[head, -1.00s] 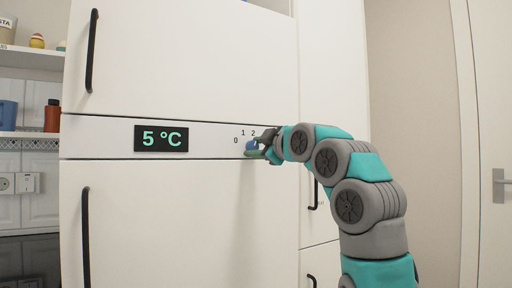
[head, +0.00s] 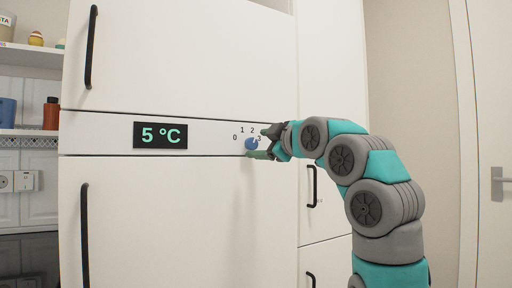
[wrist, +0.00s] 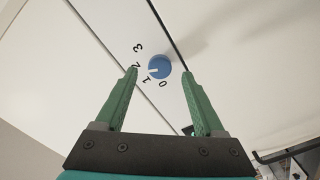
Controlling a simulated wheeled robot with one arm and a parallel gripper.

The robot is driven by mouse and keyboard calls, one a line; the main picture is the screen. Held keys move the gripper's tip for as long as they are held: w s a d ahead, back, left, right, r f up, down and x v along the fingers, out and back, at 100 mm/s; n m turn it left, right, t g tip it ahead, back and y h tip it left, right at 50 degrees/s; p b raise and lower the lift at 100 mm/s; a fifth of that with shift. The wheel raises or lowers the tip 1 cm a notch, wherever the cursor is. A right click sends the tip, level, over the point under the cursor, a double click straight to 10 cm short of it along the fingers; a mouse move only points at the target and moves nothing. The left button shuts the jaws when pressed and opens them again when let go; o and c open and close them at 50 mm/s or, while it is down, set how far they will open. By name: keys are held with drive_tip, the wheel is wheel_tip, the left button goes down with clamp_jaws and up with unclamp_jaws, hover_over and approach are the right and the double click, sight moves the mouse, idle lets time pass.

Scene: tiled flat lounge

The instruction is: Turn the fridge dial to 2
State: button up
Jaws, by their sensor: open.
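The blue round fridge dial (head: 251,144) sits on the white strip between the two fridge doors, with 0, 1, 2 and 3 printed around it. It also shows in the wrist view (wrist: 160,66), where its white mark points left, in the region of 1 and 2; I cannot tell the exact setting. My gripper (head: 263,144) is open and just right of the dial in the head view. In the wrist view its green fingertips (wrist: 160,72) appear on either side of the dial, with nothing held between them. The display (head: 161,135) reads 5 °C.
Black door handles (head: 91,48) stand out at the fridge's left side, the lower one (head: 85,235) below the strip. Shelves with small items (head: 52,113) are at the far left. A door with a handle (head: 498,180) is at the far right.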

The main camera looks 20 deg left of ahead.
drive_tip(key=shift+b+v, duration=0.55)
drive_tip(key=shift+v, duration=1.75)
drive_tip(key=shift+w, duration=0.1)
